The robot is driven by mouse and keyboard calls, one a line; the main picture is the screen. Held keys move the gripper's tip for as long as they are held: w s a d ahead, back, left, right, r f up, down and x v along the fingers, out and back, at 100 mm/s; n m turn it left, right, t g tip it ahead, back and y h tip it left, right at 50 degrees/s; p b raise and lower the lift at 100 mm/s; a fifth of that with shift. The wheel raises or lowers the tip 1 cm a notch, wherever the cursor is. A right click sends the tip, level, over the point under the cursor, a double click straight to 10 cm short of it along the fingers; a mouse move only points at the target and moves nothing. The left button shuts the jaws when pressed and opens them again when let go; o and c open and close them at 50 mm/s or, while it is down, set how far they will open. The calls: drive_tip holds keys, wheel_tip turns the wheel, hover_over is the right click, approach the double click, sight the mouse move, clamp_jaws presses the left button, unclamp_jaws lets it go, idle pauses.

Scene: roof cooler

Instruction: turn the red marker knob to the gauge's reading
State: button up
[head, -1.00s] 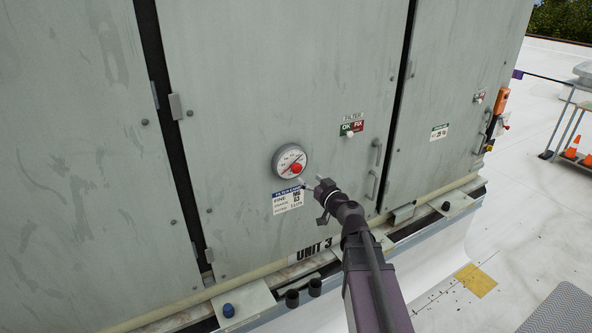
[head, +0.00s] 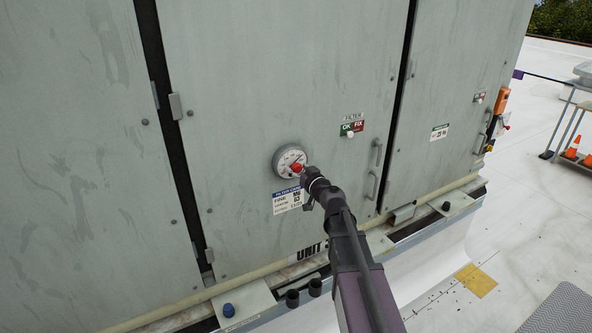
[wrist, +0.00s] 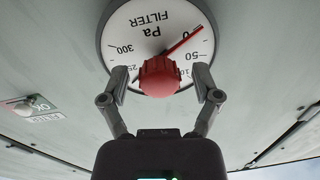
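The round white gauge (head: 283,157), marked "Pa FILTER", is on the grey cabinet door. In the wrist view the gauge (wrist: 130,38) appears upside down, and a red pointer line (wrist: 184,40) runs from near the knob to between the 0 and 50 marks. The red marker knob (wrist: 159,77) sits at the front of the dial; it also shows in the head view (head: 296,168). My gripper (wrist: 160,84) is open, with one finger on each side of the knob. A gap shows between each fingertip and the knob.
A paper label (head: 287,199) is below the gauge. A small OK/FIX filter switch (head: 351,130) is to the right of it, with door handles (head: 376,153) beyond. A ledge with a blue cap (head: 228,310) runs along the cabinet's foot.

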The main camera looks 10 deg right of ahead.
clamp_jaws()
drive_tip(key=shift+a, duration=0.15)
